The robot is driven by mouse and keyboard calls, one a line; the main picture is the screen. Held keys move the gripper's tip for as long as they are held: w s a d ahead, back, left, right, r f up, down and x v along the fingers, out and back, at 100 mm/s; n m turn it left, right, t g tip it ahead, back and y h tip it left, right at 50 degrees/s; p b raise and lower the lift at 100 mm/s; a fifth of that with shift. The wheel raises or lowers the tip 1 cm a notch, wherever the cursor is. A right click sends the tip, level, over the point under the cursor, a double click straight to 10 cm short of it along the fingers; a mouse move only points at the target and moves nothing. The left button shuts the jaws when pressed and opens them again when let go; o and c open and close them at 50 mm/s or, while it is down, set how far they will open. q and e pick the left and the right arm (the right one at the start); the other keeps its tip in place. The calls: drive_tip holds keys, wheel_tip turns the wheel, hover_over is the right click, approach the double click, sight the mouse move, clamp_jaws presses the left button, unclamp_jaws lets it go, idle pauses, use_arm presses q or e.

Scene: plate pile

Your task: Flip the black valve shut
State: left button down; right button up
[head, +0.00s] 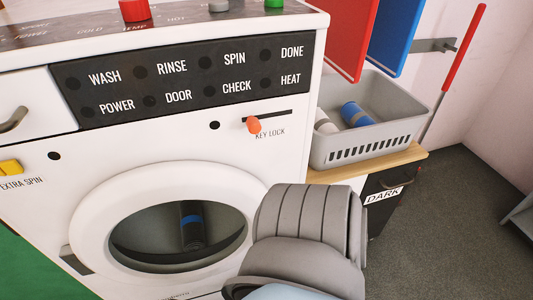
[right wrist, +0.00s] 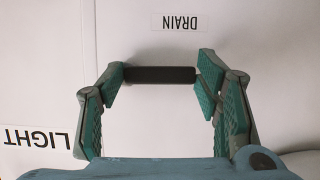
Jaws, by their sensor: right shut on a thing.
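The black valve (right wrist: 160,75) is a short dark bar below an upside-down DRAIN label (right wrist: 191,23) in the right wrist view. The bar lies level in that picture, its two ends between my right gripper's (right wrist: 161,78) green-padded fingertips. The right gripper is shut on the bar. In the head view my grey right arm covers the area in front of the washing machine's lower right, and the valve and gripper are hidden there. My left gripper is in neither view.
The white washing machine (head: 178,146) has a round door (head: 92,215) with a dark, blue-banded roll inside. An orange key lock knob (head: 254,125) sits on its front. To the right, a grey basket (head: 335,151) stands on a wooden top above a DARK bin (head: 382,196).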

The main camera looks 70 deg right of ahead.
drive_tip(key=shift+w+d+r, duration=0.15)
drive_tip(key=shift+w+d, duration=0.05)
drive_tip(key=shift+w, duration=0.1)
drive_tip(key=o, duration=1.7)
drive_tip(key=shift+s, duration=0.1)
drive_tip(key=shift+a, duration=0.1)
wheel_tip(320, 180, up, 10)
drive_tip(key=shift+f, duration=0.1)
